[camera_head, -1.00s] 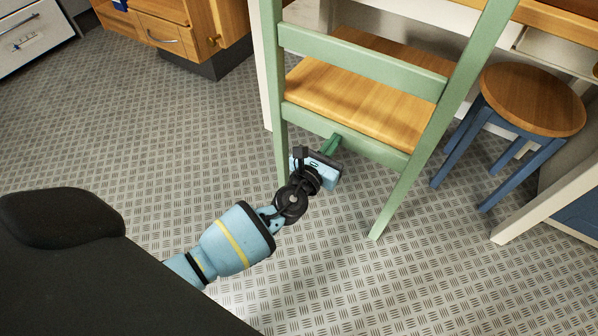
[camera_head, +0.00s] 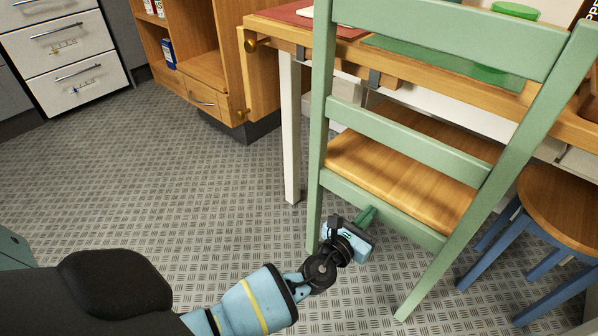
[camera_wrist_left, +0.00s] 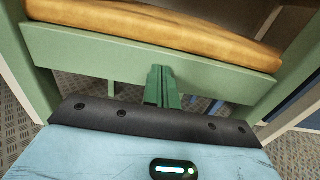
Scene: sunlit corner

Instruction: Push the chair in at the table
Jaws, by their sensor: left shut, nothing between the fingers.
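The chair has a green frame (camera_head: 395,150) and a wooden seat (camera_head: 400,185). It stands upright with its back toward me, and the front of its seat reaches under the edge of the wooden table (camera_head: 400,70). My left gripper (camera_head: 368,214) is shut and empty, low behind the chair. In the left wrist view its green fingers (camera_wrist_left: 161,85) point at the chair's rear rail (camera_wrist_left: 110,58) below the seat. The tips overlap the rail and seem to touch it. My right gripper is not in view.
A round wooden stool with blue legs (camera_head: 565,205) stands close to the chair's right. A white table leg (camera_head: 290,130) is left of the chair. A wooden cabinet (camera_head: 205,65) and white drawers (camera_head: 70,50) stand farther left. The metal floor at left is clear.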

